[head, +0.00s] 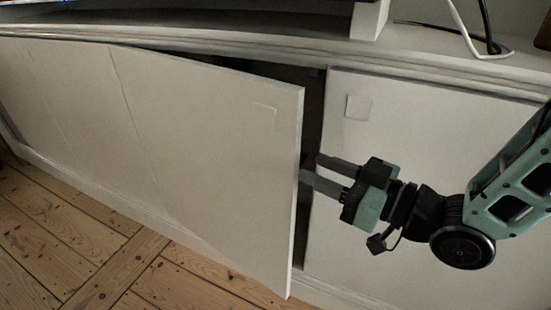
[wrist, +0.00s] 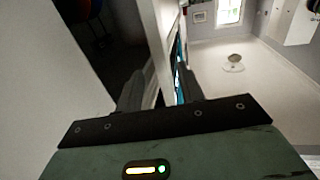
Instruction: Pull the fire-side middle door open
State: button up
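The white cabinet door (head: 200,140) stands ajar, swung out from the cabinet front, with its free edge on the right. In the wrist view, the door's edge (wrist: 155,45) runs up between the fingers' directions. My gripper (head: 309,165) is at the gap beside this free edge, fingers pointing left. Its fingers are apart, and the lower fingertip meets the door's edge in the picture. The fingers also show in the wrist view (wrist: 160,85). I cannot tell whether either finger touches the door. The dark cabinet inside (wrist: 105,35) is mostly hidden.
A second white door (head: 400,150), shut, with a small square patch, is behind my arm. The cabinet top (head: 250,22) carries cables (head: 470,30) at the right. The wooden floor (head: 110,250) in front of the door is clear at the lower left.

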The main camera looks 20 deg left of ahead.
aim_at(275, 152)
jog(key=b+x, duration=0.1)
jog(key=x, duration=0.8)
jog(key=shift+a+b, duration=0.3)
jog(key=shift+a, duration=0.05)
grip_shut()
